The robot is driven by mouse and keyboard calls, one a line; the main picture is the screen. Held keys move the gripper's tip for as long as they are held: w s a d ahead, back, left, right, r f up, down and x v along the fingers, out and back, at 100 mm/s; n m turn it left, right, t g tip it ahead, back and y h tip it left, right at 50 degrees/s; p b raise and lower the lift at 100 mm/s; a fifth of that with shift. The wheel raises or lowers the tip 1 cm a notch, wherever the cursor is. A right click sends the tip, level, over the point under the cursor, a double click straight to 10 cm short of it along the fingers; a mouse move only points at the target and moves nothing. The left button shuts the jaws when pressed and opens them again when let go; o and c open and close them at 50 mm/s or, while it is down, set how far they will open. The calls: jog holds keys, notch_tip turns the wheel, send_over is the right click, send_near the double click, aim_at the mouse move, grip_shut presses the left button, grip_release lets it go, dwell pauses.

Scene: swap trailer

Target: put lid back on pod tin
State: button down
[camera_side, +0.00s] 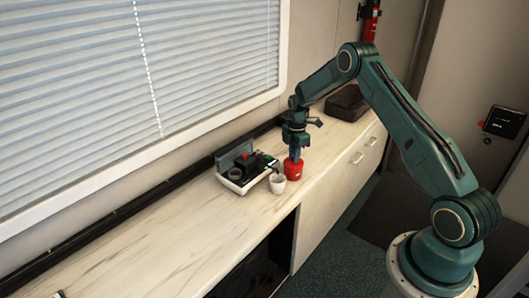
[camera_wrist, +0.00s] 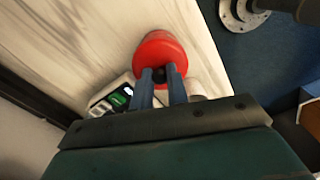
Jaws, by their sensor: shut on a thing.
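The red pod tin (camera_side: 294,174) stands on the counter near its front edge, just right of a white cup. My gripper (camera_side: 294,157) points down directly over it. In the wrist view my gripper (camera_wrist: 160,76) is shut on the dark knob of the round red lid (camera_wrist: 158,50). The lid is at the top of the tin, and the two reds blend in the side view. I cannot tell whether the lid rests on the rim or is slightly above it. The tin's body is mostly hidden under the lid in the wrist view.
The white cup (camera_side: 277,183) stands close to the tin on the left. A coffee machine or open case (camera_side: 243,172) with dark and green parts sits behind it, near the wall. A dark box (camera_side: 346,103) lies farther back.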

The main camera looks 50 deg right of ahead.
jog(key=c, duration=0.8)
grip_release()
jog(key=shift+r, duration=0.2)
jog(key=shift+r, duration=3.35)
grip_shut()
jog(key=shift+f, duration=2.65)
jog(key=shift+r, duration=0.15)
